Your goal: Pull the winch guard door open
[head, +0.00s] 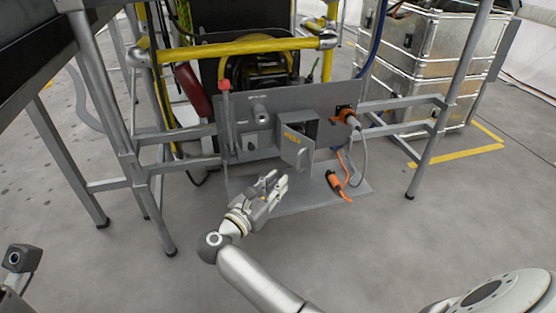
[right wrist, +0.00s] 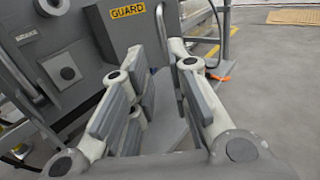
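The winch guard door (head: 294,154) is a small grey box-like cover with a yellow label, standing out from the grey panel. A dark area shows behind its upper right; I cannot tell how far open it is. In the right wrist view the door (right wrist: 122,32) reads "GUARD" and has a thin bar handle (right wrist: 163,36) near its right edge. My right gripper (head: 282,183) is just below and in front of the door. My left gripper is not in view.
The grey panel (head: 242,146) hangs between metal frame legs (head: 133,150). An orange plug with a cable (head: 347,118) is right of the door, and an orange connector (head: 335,184) lies on the plate (head: 305,199) below. Metal crates (head: 424,88) stand at back right. The floor in front is clear.

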